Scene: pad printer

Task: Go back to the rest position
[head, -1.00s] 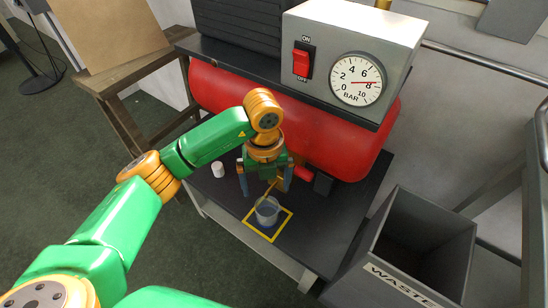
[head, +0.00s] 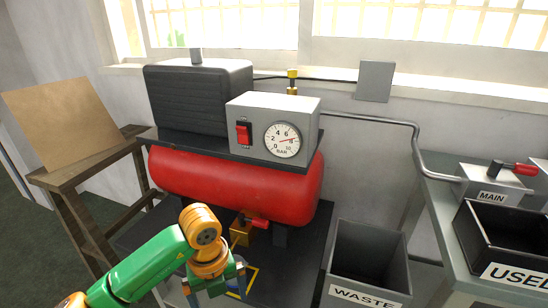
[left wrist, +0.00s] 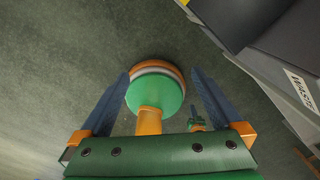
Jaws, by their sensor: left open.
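My left arm comes in from the lower left in the head view. Its gripper (head: 216,288) is low in the picture, in front of the dark low shelf under the red tank. In the left wrist view, the left gripper (left wrist: 160,95) has its two blue fingers wide apart with nothing held between them. Green and orange parts of my own body and the floor show beyond the fingers. A yellow square outline (head: 250,283) on the shelf is partly hidden by the gripper. The cup seen there before cannot be made out now.
A red compressor tank (head: 235,187) carries a gauge box (head: 273,128). A grey waste bin (head: 368,265) stands right of the shelf, and also shows in the left wrist view (left wrist: 290,70). A wooden stand (head: 75,190) is at left; a USED bin (head: 510,245) is at right.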

